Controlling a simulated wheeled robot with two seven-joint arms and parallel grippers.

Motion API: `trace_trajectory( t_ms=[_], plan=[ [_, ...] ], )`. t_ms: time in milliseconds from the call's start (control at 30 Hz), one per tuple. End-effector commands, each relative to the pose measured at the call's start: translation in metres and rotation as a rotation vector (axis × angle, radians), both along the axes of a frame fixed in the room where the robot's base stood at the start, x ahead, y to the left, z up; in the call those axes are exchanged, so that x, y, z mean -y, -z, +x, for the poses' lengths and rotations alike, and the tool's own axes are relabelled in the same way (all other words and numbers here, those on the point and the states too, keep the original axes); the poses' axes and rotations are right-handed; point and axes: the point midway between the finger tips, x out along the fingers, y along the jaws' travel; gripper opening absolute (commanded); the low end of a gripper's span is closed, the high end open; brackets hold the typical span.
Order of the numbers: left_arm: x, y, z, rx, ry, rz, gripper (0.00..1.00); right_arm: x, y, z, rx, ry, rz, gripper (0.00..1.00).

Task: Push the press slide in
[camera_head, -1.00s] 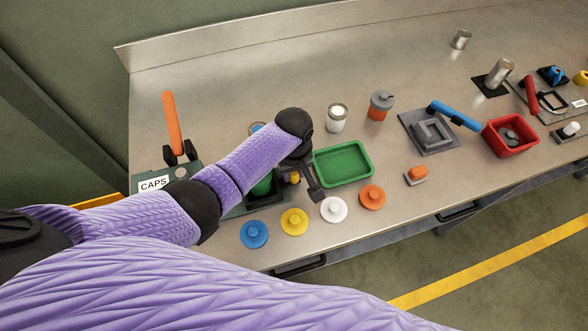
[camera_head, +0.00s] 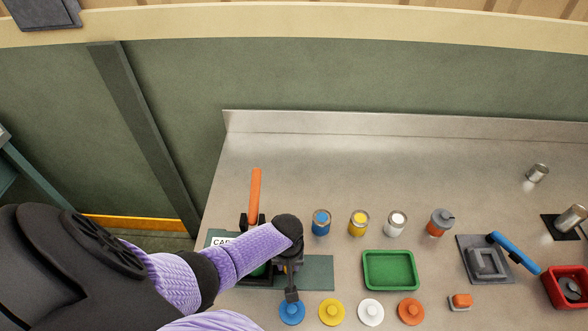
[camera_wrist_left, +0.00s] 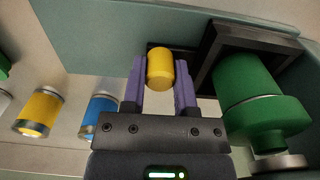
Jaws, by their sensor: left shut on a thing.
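The press (camera_head: 254,215) stands at the left end of the bench, with an upright orange lever and a label partly covered by my arm. Its dark green base plate (camera_head: 318,272) extends to the right. My left gripper (camera_head: 287,266) is over this plate, its fingers mostly hidden in the head view. In the left wrist view, the purple fingers of my left gripper (camera_wrist_left: 159,82) are shut on a yellow knob (camera_wrist_left: 160,69). A green cylinder (camera_wrist_left: 247,88) stands beside it, within a dark frame (camera_wrist_left: 207,55). How far in the slide sits cannot be told. My right gripper is not in view.
Blue, yellow and white tins (camera_head: 358,223) stand behind a green tray (camera_head: 390,284). Coloured caps (camera_head: 331,312) lie along the front edge. A grey fixture with a blue handle (camera_head: 485,262) and a red bin (camera_head: 566,287) are at right.

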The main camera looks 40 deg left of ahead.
Motion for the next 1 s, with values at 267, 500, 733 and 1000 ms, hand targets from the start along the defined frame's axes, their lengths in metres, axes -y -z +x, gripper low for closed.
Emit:
trace_trajectory(
  t_ms=[267,500,733,1000],
  plan=[
    [-0.003,0.0,-0.001,-0.004,0.0,0.007,0.51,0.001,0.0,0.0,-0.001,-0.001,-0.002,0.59],
    [-0.002,0.0,-0.001,-0.003,0.0,0.006,0.51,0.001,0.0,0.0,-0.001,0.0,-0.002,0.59],
    [-0.001,-0.015,0.0,-0.001,0.0,0.004,0.51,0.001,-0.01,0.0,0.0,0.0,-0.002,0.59],
    [-0.002,-0.071,0.0,-0.001,0.0,0.004,0.51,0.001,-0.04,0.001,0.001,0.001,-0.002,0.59]
  ],
)
